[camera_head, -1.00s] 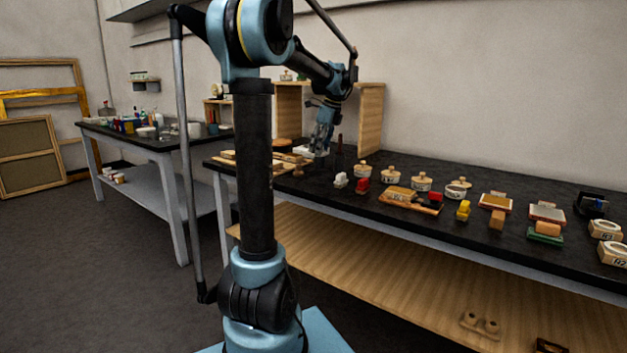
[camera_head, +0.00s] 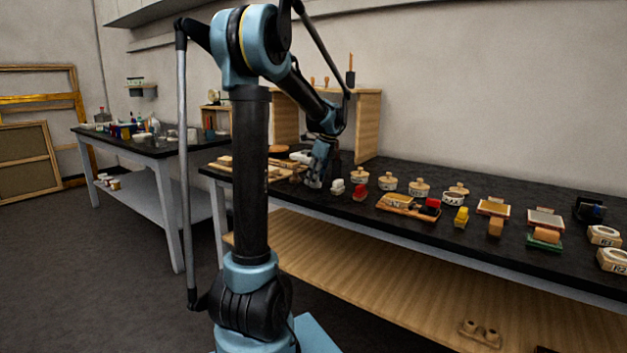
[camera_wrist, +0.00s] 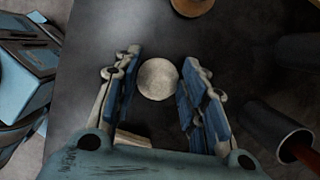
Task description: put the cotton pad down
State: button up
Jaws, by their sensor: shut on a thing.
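The cotton pad (camera_wrist: 157,79) is a round, off-white disc between the two blue-padded fingers of my gripper (camera_wrist: 158,85) in the wrist view. My gripper is shut on it, near the fingertips.
The wrist view shows a dark cylinder (camera_wrist: 280,130) close right of the fingers and a round wooden piece (camera_wrist: 192,5) ahead. A wooden shelf (camera_head: 367,125) stands behind.

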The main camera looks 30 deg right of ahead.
jog(key=o, duration=1.1)
jog(key=v, duration=1.2)
jog(key=s+a+f+n+g+h, duration=0.15)
jog(key=a+f+n, duration=0.4)
jog(key=a, duration=0.85)
jog(key=s+a+f+n+t+y, duration=0.1)
jog(key=s+a+f+n, duration=0.15)
jog(key=a+n, duration=0.85)
jog(key=s+a+f+n+h, duration=0.1)
jog(key=s+a+f+n, duration=1.2)
jog(key=s+a+f, duration=0.3)
jog(key=shift+s+a+f, duration=0.2)
jog(key=shift+a+f, duration=0.5)
jog(key=shift+a, duration=0.15)
jog(key=shift+h, duration=0.25)
